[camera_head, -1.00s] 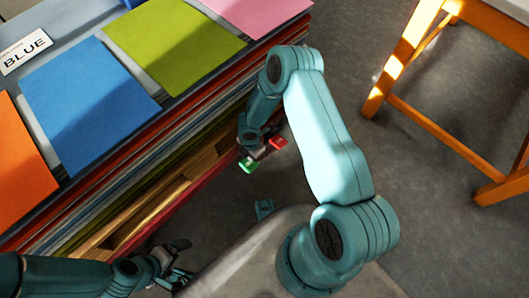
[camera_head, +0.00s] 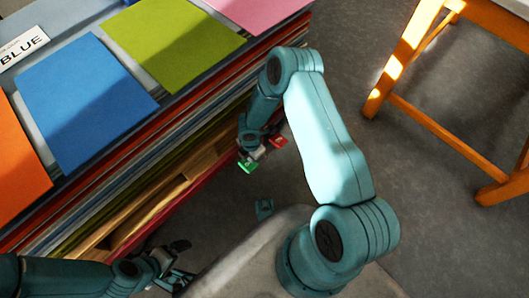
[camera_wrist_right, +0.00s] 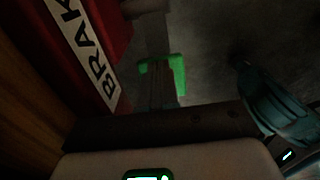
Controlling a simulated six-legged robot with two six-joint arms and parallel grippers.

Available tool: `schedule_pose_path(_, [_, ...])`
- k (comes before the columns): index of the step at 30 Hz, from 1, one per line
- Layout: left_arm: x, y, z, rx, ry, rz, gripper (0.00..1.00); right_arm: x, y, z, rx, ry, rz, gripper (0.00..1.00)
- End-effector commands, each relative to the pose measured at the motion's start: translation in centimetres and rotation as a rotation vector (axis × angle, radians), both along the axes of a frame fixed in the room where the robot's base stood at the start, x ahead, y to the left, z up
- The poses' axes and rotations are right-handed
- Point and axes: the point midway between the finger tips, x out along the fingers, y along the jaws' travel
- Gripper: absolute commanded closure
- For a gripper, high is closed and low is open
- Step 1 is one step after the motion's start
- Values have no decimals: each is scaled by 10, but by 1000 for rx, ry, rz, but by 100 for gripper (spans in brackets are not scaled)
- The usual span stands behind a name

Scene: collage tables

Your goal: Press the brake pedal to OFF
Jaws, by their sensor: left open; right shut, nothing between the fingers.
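The brake pedal shows low beside the red lower rail of the paper cart in the head view, with a green end (camera_head: 248,167) and a red end (camera_head: 279,142). My right gripper (camera_head: 256,154) is shut and empty, close above the green end. I cannot tell whether it touches. In the right wrist view the green end (camera_wrist_right: 177,72) shows just past the dark gripper body, and a white BRAKE label (camera_wrist_right: 84,50) is on a red panel to the left. My left gripper (camera_head: 180,262) is open and empty at the bottom left of the head view.
The cart carries coloured sheets on top, blue (camera_head: 86,103), green (camera_head: 175,42) and orange (camera_head: 18,168), above stacked layers. An orange wooden stool (camera_head: 425,120) stands at the right. Grey floor (camera_head: 345,60) is clear between them.

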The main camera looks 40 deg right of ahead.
Motion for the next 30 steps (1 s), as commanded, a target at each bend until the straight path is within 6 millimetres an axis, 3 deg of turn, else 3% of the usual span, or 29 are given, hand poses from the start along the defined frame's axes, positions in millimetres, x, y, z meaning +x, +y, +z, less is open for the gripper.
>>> schedule_pose_path(17, [0,0,-7,0,0,0,0,0,-1,-7,-1,1,-1,100])
schedule_pose_path(30, [0,0,17,0,0,0,0,0,0,29,0,0,-1,100])
